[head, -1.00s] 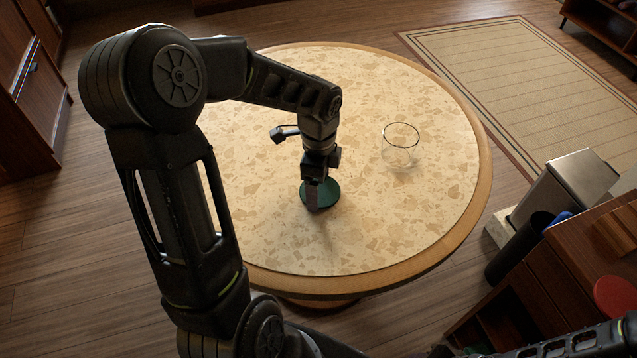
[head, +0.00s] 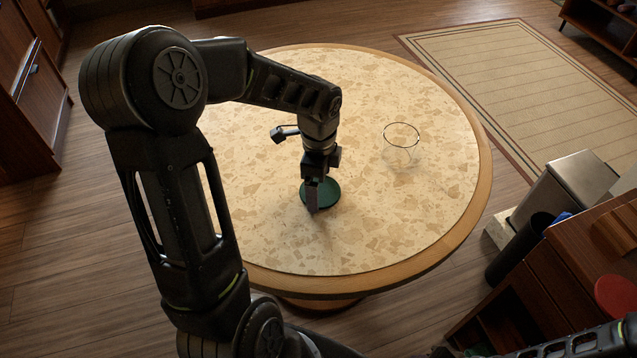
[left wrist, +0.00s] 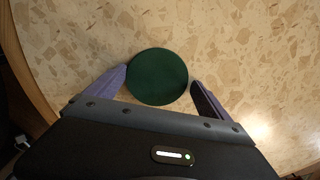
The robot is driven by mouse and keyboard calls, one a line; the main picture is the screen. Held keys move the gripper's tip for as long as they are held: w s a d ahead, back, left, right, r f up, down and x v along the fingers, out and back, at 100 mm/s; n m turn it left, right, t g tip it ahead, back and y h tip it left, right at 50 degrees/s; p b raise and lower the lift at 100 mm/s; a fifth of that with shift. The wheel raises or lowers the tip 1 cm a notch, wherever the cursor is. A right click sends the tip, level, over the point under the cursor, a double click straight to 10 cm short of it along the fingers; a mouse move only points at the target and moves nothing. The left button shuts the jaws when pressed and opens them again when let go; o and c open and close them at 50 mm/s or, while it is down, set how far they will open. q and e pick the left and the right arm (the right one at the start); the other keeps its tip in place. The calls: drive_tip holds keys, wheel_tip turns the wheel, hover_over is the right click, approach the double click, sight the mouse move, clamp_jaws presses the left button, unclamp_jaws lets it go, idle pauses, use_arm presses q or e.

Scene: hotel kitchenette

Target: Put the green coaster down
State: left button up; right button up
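The green coaster (head: 326,194) is a dark green disc that appears to lie flat on the round table (head: 400,230), near its middle. My left gripper (head: 312,205) points down at it and hides part of its left side in the head view. In the left wrist view the coaster (left wrist: 158,77) sits between the spread fingertips of my left gripper (left wrist: 159,77). The left fingertip is at its edge, and a thin gap shows at the right fingertip. The gripper looks open around it. My right gripper is not in view.
A clear glass (head: 402,145) stands on the table to the right of the coaster. A cabinet with a red round item (head: 616,296) is at the lower right, beside a metal bin (head: 565,185). The tabletop around the coaster is clear.

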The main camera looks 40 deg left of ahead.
use_arm(q)
drive_tip(key=shift+s+d+f, duration=0.15)
drive_tip(key=shift+s+f, duration=0.3)
drive_tip(key=shift+f, duration=0.2)
drive_tip(key=shift+r, duration=0.25)
wheel_tip(320, 180, up, 13)
drive_tip(key=p, duration=0.2)
drive_tip(key=shift+w, duration=0.3)
